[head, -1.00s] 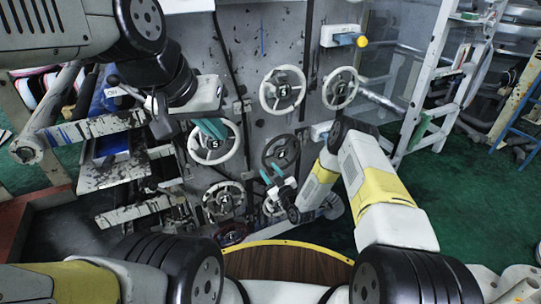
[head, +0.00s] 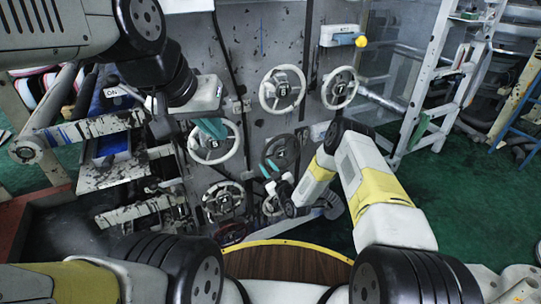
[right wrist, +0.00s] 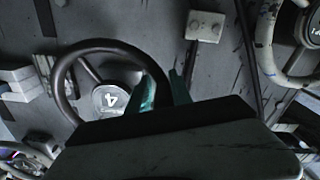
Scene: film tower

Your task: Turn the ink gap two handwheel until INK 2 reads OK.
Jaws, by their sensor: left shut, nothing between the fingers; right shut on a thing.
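A dark handwheel (head: 281,151) with a white hub sits in the middle of the grey panel; in the right wrist view the same dark handwheel (right wrist: 72,68) carries a hub marked 4. I cannot read a name that tells whether it is ink gap two. My right gripper (head: 268,172) is shut on its rim at the lower left in the head view; its teal fingers (right wrist: 163,90) straddle the rim in the right wrist view. My left gripper (head: 212,128) is shut and empty, in front of a white handwheel (head: 232,150). No INK 2 reading is legible.
More handwheels sit close by: white ones above (head: 282,89) and upper right (head: 340,88), and another at lower left (head: 224,202). A white box with a yellow knob (head: 361,41) is at the top. A white ladder (head: 440,80) stands right.

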